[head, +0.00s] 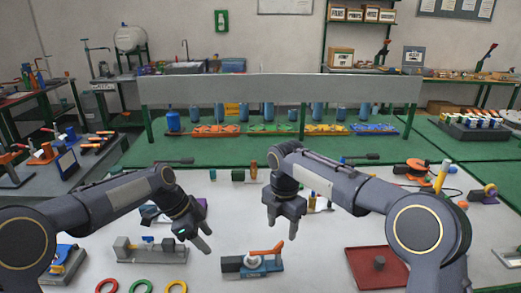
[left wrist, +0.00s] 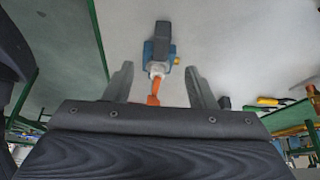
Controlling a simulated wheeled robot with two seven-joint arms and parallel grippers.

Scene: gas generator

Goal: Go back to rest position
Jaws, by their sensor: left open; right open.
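My left gripper (head: 196,243) hangs over the white table, left of the blue-grey device with an orange handle. Its jaws are open, and nothing shows between them in the head view. My right gripper (head: 281,228) points down above and behind that device, open and empty. The blue-grey device with its orange handle (head: 252,264) lies near the front middle of the table. In the left wrist view the two fingers (left wrist: 160,90) stand wide apart. A blue device with an orange handle (left wrist: 160,50) shows beyond and between them, apparently not gripped.
A grey fixture (head: 150,250) stands front left, with red, green and yellow rings (head: 141,287) before it. A red tray (head: 365,272) is front right, beside my right arm. A grey panel (head: 280,91) spans the green bench behind. Several small parts sit along the table's back.

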